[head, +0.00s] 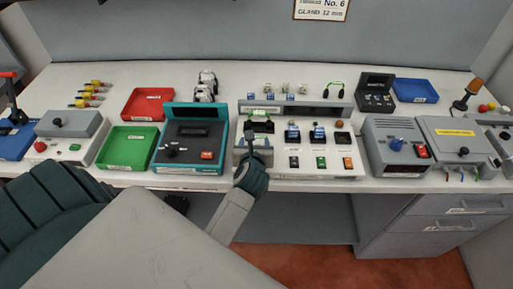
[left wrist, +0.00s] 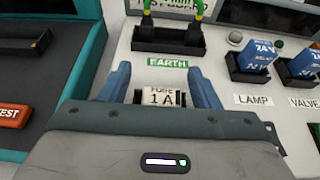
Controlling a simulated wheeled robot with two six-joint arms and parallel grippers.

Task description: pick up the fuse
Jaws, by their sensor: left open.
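The fuse (left wrist: 160,97), a pale block marked "FUSE 1 A", shows in the left wrist view between the two blue fingers of my left gripper (left wrist: 160,75). The fingers stand apart on either side of it. My gripper's body covers the fuse's near side. In the head view my left gripper (head: 253,134) is over the left part of the white dispenser panel (head: 318,171), and I cannot make out the fuse there. Beyond the fuse is a green "EARTH" label (left wrist: 167,63) and a black holder (left wrist: 168,40) with a green-yellow link. My right gripper is not in view.
Blue relays (left wrist: 254,55) sit in sockets right of the gripper, above "LAMP" and "VALVE" labels. A teal tester (head: 190,139) stands close on the left. Red (head: 149,104) and green (head: 128,147) trays lie further left. A grey box (head: 396,145) stands right of the panel.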

